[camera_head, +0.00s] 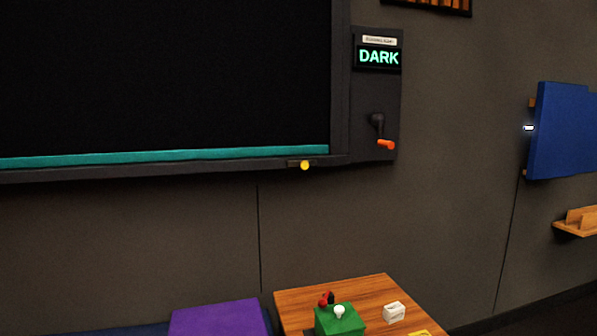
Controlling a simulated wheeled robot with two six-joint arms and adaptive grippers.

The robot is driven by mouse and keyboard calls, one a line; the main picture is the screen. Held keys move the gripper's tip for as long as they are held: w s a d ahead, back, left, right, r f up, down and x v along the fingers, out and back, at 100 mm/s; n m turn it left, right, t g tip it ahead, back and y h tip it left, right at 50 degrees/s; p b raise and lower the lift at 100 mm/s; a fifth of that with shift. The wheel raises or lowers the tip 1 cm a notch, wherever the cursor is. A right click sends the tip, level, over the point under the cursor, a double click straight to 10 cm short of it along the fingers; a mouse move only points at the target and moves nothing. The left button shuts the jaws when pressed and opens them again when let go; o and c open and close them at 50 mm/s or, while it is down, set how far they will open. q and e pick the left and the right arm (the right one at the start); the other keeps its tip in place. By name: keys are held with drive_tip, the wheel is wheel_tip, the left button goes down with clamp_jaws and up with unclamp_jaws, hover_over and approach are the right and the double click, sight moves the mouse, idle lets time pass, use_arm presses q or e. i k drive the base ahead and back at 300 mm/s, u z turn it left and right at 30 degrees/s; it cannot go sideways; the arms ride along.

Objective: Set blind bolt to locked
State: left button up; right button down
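A black blind (160,80) fills a dark frame at the upper left, with a teal bar (160,157) along its lower edge, just above the frame's bottom rail. A small yellow knob (305,165) sits on a short dark slotted piece on that rail, near its right end. It looks like the blind bolt, and I cannot tell its locked or unlocked state from here. To the right of the frame, a dark wall panel carries a display (379,57) reading "DARK" and a crank with an orange handle (386,144). Neither of my grippers is in view.
A wooden table (300,296) stands at the lower middle with a green box (343,322) and a small white block (394,312). A purple surface (220,318) is to its left. A blue board (565,130) and wooden shelf (578,226) are at right.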

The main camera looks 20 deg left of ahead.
sight(304, 164)
drive_tip(key=u, duration=0.5)
drive_tip(key=k, duration=0.2)
drive_tip(key=z, duration=1.3)
drive_tip(key=i, duration=0.8)
drive_tip(key=u, duration=0.1)
